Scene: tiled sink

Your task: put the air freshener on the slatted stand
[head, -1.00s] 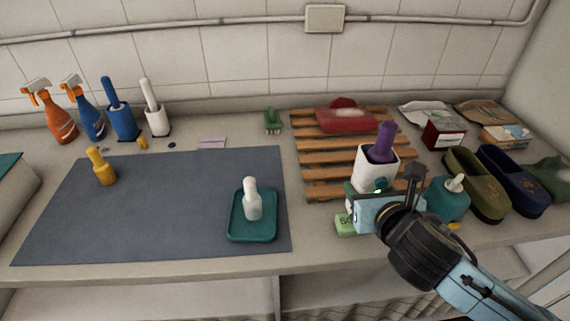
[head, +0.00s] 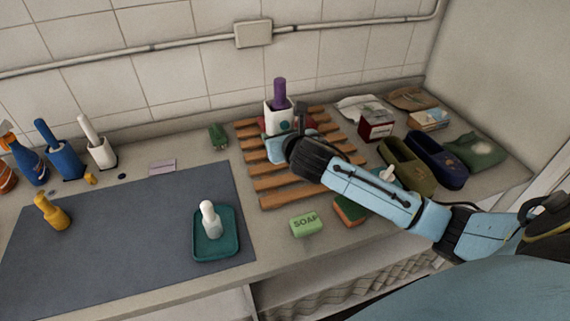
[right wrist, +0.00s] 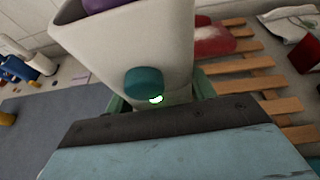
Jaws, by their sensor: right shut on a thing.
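The air freshener (head: 279,118) is a white holder with a purple top and a teal round button. It is upright in my right gripper (head: 275,145), over the back left part of the wooden slatted stand (head: 284,200). I cannot tell whether its base touches the slats, as the gripper hides it. In the right wrist view the white body (right wrist: 165,40) fills the upper middle, with the greenish fingers at its sides. My left gripper is not in view.
A red object (right wrist: 212,42) lies on the stand behind the freshener. Green soap (head: 306,224) and a sponge (head: 350,212) lie in front of the stand. Clogs (head: 405,165) and boxes (head: 376,126) stand to its right. The front slats are bare.

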